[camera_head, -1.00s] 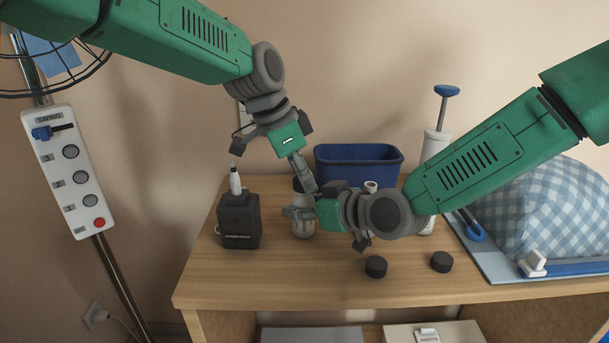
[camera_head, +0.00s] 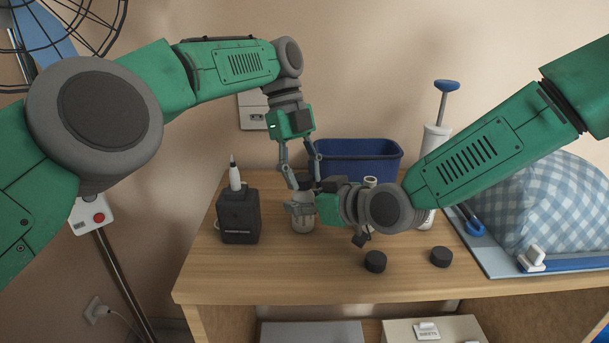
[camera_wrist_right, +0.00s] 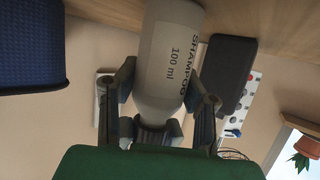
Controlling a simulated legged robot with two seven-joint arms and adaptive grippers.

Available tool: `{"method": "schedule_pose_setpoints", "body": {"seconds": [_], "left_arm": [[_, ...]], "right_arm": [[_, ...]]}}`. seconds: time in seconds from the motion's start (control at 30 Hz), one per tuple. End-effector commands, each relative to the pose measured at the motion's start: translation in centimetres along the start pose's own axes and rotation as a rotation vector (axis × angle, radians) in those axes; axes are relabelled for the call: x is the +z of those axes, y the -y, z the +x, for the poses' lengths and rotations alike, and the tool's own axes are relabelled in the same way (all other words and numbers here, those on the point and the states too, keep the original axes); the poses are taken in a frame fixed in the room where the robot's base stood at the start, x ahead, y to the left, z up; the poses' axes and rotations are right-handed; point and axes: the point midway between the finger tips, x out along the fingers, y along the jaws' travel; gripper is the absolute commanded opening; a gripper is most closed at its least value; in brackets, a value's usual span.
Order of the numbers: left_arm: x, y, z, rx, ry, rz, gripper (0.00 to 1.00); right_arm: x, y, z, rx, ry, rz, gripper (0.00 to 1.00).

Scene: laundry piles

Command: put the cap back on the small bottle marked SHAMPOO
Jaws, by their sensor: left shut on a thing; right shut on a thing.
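The small grey bottle marked SHAMPOO (camera_wrist_right: 170,65) fills the middle of the right wrist view, its neck toward the bottom of the picture. My right gripper (camera_wrist_right: 160,98) is shut on the bottle, one finger on each side. In the head view the bottle (camera_head: 302,225) is upright on or just above the table, partly hidden by my right gripper (camera_head: 302,209). My left gripper (camera_head: 303,183) points down directly above it, shut on a dark cap (camera_head: 304,183) at the bottle's top. Whether the cap is seated or threaded cannot be told.
Two loose dark caps (camera_head: 375,261) and (camera_head: 441,257) lie at the front of the table (camera_head: 310,275).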

Motion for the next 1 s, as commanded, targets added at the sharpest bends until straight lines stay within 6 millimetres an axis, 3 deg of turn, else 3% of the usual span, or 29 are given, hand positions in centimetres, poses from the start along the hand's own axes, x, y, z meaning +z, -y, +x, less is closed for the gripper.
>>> {"method": "schedule_pose_setpoints", "body": {"seconds": [0.23,0.57,0.63,0.67,1.0], "left_arm": [[-0.36,-0.04,-0.07,0.052,0.002,0.141,0.21],[-0.62,-0.04,-0.17,0.054,-0.002,0.157,0.21],[-0.63,-0.03,-0.17,0.054,-0.002,0.157,0.48],[-0.62,-0.03,-0.17,0.054,-0.002,0.157,0.51],[-0.54,-0.03,-0.19,0.054,0.002,0.140,0.47]], "right_arm": [[0.32,0.17,-0.05,-0.003,0.007,0.001,0.00],[0.30,0.10,0.00,-0.002,0.007,0.001,0.00],[0.30,0.09,0.01,-0.002,0.007,0.001,0.00],[0.30,0.08,0.01,-0.002,0.007,0.001,0.00],[0.28,0.04,0.01,-0.001,0.006,0.001,0.00]]}}
